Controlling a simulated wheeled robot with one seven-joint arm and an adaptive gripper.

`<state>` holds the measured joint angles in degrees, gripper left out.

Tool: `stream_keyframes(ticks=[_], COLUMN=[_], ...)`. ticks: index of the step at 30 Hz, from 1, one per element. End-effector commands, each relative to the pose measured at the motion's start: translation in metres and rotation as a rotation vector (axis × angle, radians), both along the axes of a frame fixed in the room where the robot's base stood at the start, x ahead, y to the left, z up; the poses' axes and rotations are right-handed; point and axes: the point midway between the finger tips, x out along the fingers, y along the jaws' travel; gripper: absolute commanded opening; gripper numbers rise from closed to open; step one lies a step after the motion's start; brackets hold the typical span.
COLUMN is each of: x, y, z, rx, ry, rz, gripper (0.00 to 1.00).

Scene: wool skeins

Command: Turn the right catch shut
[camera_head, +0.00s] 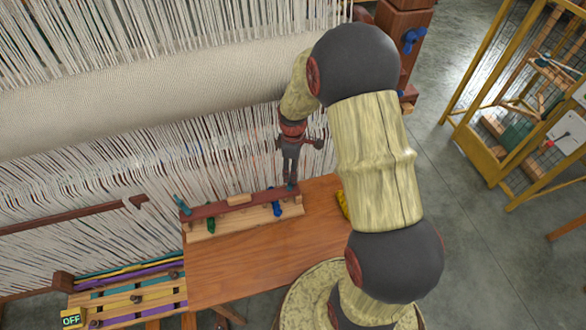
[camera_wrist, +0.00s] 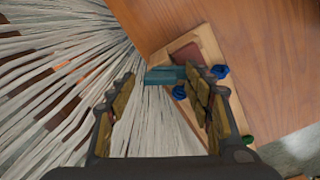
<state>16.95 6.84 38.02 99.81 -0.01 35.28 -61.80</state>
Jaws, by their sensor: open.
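The right catch (camera_head: 291,187) is a small teal lever at the right end of a red-brown bar (camera_head: 205,210). In the wrist view the catch (camera_wrist: 163,76) sticks out sideways past the bar's end (camera_wrist: 188,54), over the white threads. My gripper (camera_head: 289,180) points down at this end of the bar. In the wrist view my gripper (camera_wrist: 160,82) is open, with the catch between its fingers. The right finger overlaps the catch's inner end; I cannot tell whether they touch. A second teal catch (camera_head: 181,205) stands out at the bar's left end.
Loom threads (camera_head: 90,240) hang close behind. A striped rack (camera_head: 125,297) with an OFF sign stands left.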

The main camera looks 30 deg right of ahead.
Motion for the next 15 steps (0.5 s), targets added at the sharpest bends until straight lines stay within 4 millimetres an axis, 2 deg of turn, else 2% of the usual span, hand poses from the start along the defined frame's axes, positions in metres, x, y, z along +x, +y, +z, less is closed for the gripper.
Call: stream_keyframes(ticks=[8, 11, 15], x=[0.0, 0.0, 0.001], y=[0.0, 0.0, 0.0], z=[0.002, 0.011, 0.035], rx=[0.0, -0.001, -0.001], ry=[0.0, -0.002, -0.004], rz=[0.0, 0.0, 0.0], gripper=[0.52, 0.52, 0.52])
